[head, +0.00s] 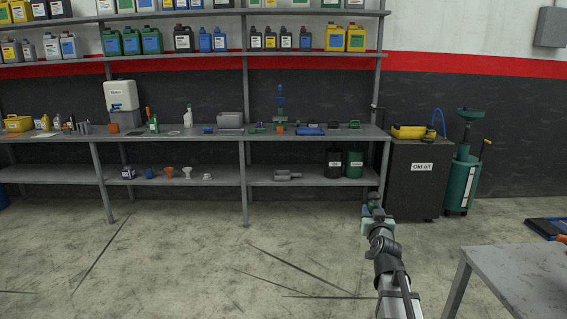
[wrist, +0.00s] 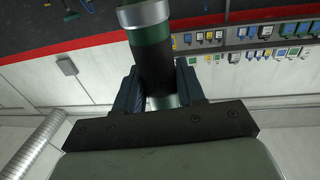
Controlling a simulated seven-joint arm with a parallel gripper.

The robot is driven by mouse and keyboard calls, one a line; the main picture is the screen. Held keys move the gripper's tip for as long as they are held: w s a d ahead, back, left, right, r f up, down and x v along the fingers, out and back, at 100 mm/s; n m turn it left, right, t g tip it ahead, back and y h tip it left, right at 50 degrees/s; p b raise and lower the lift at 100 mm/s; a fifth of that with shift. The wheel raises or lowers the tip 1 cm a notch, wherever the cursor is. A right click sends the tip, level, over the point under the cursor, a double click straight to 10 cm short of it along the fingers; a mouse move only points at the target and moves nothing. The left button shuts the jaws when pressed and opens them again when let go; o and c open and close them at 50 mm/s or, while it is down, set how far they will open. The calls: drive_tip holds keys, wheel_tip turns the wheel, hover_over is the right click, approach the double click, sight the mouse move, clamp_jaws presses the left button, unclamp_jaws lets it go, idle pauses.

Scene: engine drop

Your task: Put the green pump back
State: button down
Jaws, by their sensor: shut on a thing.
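My gripper (wrist: 160,88) is shut on a cylindrical thing that looks like the green pump (wrist: 150,35). It has a black lower part, a green band and a silver collar, and its far end runs out of the wrist view. In the head view my gripper (head: 374,214) is at the lower right, in front of the workbench (head: 310,137) and left of the old oil cabinet. It is small there, and the held pump is hard to make out.
The black "Old oil" cabinet (head: 412,190) and a green wheeled drainer (head: 459,184) stand at the right. A grey table (head: 520,268) is at the lower right. The bench carries several tools and bottles. A black can (head: 333,163) and green can (head: 354,164) stand below. The floor ahead is clear.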

drive_tip(key=a+r+n+y, duration=0.1)
drive_tip(key=a+y, duration=0.1)
drive_tip(key=a, duration=1)
drive_tip(key=shift+s+r, duration=0.25)
drive_tip(key=shift+s, duration=0.2)
